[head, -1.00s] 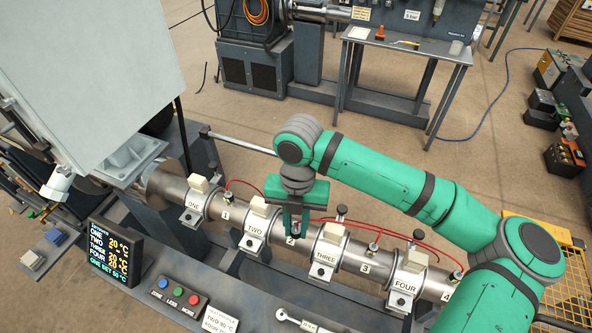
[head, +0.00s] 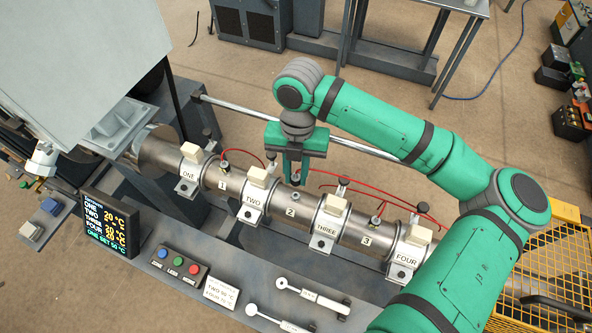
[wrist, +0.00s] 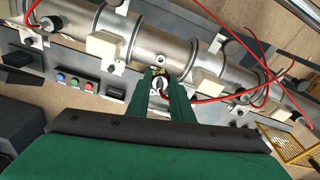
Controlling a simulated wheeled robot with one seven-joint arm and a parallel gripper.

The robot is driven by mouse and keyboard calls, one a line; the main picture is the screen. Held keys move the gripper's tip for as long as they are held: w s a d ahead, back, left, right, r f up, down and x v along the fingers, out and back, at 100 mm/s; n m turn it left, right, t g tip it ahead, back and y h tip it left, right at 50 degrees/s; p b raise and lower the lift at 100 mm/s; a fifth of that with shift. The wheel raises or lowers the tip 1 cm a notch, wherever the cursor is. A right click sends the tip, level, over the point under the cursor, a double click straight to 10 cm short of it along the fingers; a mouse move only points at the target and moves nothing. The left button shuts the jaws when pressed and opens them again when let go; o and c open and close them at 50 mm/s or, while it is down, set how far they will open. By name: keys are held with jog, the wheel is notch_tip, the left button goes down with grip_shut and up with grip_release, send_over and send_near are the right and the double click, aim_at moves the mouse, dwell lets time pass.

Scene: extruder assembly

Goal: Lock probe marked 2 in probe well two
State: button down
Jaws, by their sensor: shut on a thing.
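My gripper (head: 295,183) is above the barrel by the label 2 (head: 290,212), with its fingers pointing down. It is shut on a probe with a red cable; in the wrist view the probe (wrist: 158,83) shows between the fingertips, mostly hidden by them. Probe well two (head: 295,196) is a small round metal fitting on the barrel between the TWO and THREE bands. It shows just below the fingertips and looks empty. In the wrist view the well (wrist: 160,59) lies just beyond the probe's tip, with a gap in the picture. The probe's own marking cannot be read.
Fitted probes stand at wells 1 (head: 223,167) and 3 (head: 377,220). The TWO block (head: 258,177) and THREE block (head: 334,204) flank well two. Red cables (head: 350,178) run behind the barrel. A button box (head: 180,268) and wrenches (head: 310,294) lie in front.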

jog(key=shift+f, duration=2.6)
jog(key=shift+f, duration=1.05)
dwell(0.3)
jog(key=m, duration=0.6)
jog(key=shift+s+m+y, duration=0.1)
jog(key=shift+m+y, duration=0.3)
jog(key=c, duration=1.5)
grip_release()
jog(key=r, duration=0.7)
jog(key=w+d+r, duration=0.1)
jog(key=r, duration=0.2)
jog(key=shift+r, duration=0.4)
